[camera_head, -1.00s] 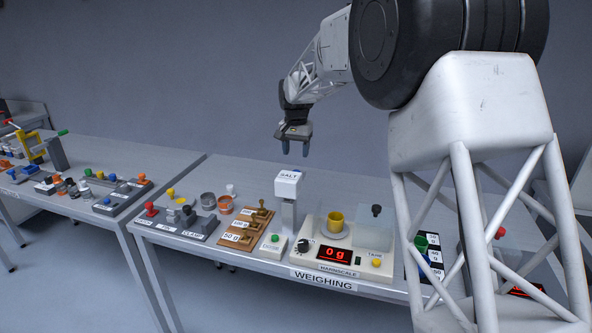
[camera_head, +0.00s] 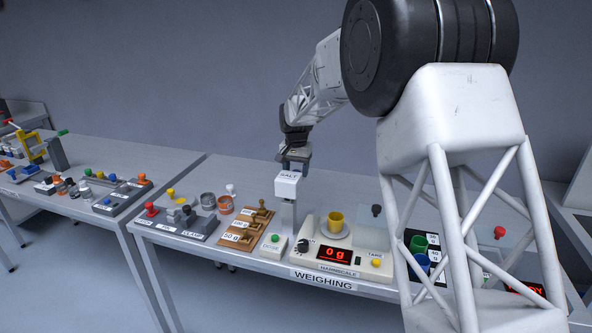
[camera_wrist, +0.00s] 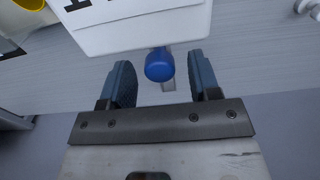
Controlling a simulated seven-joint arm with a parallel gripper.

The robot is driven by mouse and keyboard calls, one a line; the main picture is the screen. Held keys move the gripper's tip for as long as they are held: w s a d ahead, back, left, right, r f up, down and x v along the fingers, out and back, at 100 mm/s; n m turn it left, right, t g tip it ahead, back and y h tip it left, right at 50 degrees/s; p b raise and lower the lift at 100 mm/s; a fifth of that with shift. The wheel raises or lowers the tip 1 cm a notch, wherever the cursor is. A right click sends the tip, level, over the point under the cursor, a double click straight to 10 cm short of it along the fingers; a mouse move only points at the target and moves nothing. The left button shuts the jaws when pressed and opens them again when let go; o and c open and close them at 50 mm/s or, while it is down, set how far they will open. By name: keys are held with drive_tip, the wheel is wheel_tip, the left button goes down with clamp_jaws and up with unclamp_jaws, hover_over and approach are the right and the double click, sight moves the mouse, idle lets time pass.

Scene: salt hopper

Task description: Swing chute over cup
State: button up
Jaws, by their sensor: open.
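The white salt hopper (camera_head: 287,186) stands on a grey post on the weighing table. In the wrist view its white box (camera_wrist: 140,22) fills the top, with part of its black lettering. A blue round knob (camera_wrist: 159,65) sticks out below the box, between my gripper's fingers. The chute itself I cannot make out clearly. A yellow cup (camera_head: 335,221) stands on the scale's pan, right of the hopper; its edge shows in the wrist view (camera_wrist: 30,4). My gripper (camera_head: 293,166) is open just behind and above the hopper. Both fingers (camera_wrist: 165,84) appear apart from the knob.
The scale (camera_head: 340,258) reads 0 g and has a glass shield to its right. A small box with a green button (camera_head: 274,239) stands at the hopper's foot. A wooden weight rack (camera_head: 248,226) stands to the left. Green and blue cups (camera_head: 418,246) stand to the right.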

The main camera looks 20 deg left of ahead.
drive_tip(key=shift+c, duration=0.3)
clamp_jaws()
drive_tip(key=shift+d, duration=0.1)
drive_tip(key=s+d+m, duration=0.7)
drive_tip(key=s+m, duration=0.1)
drive_tip(key=m, duration=1)
drive_tip(key=shift+d, duration=0.4)
idle(0.3)
